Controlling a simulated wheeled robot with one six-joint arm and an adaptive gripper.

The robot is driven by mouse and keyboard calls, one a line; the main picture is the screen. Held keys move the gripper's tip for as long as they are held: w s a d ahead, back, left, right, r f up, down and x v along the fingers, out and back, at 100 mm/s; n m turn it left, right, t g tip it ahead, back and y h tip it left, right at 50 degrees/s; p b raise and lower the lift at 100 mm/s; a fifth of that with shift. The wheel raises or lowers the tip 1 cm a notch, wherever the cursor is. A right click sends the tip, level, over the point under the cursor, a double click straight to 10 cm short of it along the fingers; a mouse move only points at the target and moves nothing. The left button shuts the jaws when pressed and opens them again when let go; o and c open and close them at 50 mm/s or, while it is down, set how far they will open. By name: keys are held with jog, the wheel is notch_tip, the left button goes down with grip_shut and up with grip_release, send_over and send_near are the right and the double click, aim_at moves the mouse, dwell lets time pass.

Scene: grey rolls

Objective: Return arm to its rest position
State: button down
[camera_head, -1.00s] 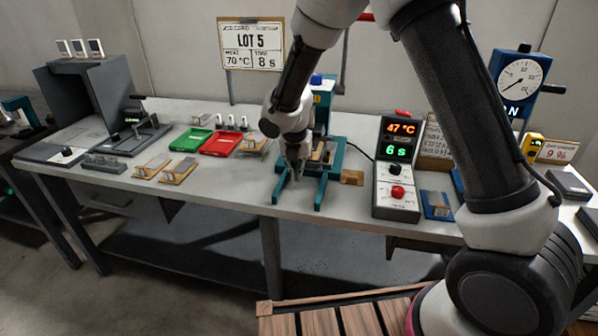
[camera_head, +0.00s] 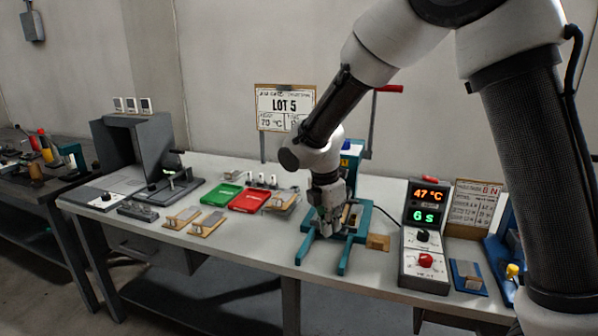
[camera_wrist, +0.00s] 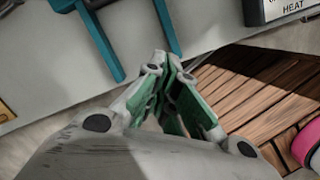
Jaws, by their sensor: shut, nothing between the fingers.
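My gripper (camera_head: 328,230) hangs in front of the teal press (camera_head: 362,222), fingers pointing down above its fork-like base legs. It hides part of the press. In the wrist view my gripper's green-padded fingers (camera_wrist: 164,62) are closed together with nothing between them. Two teal legs (camera_wrist: 103,38) of the press show beyond them at the upper left. My arm is bent and reaches from the right across the head view to the press.
The control box (camera_head: 425,240) reads 47 °C and 6 s. Green (camera_head: 223,195) and red (camera_head: 250,200) trays and wooden-based pieces (camera_head: 207,223) lie left of the press. A LOT 5 sign (camera_head: 284,108) stands behind. A slatted wooden platform (camera_wrist: 262,95) lies below the bench edge.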

jog(key=s+d+r+m+t, duration=0.1)
jog(key=s+d+r+m, duration=0.7)
jog(key=s+d+m, duration=0.4)
jog(key=s+d+r+m+t+y, duration=0.1)
jog(key=s+d+r+m+t, duration=0.1)
jog(key=s+d+r+m, duration=0.6)
jog(key=s+d+m, duration=0.4)
jog(key=d, duration=0.3)
jog(key=shift+s+r+y, duration=0.2)
jog(key=shift+r+y, duration=0.1)
jog(key=shift+r, duration=0.1)
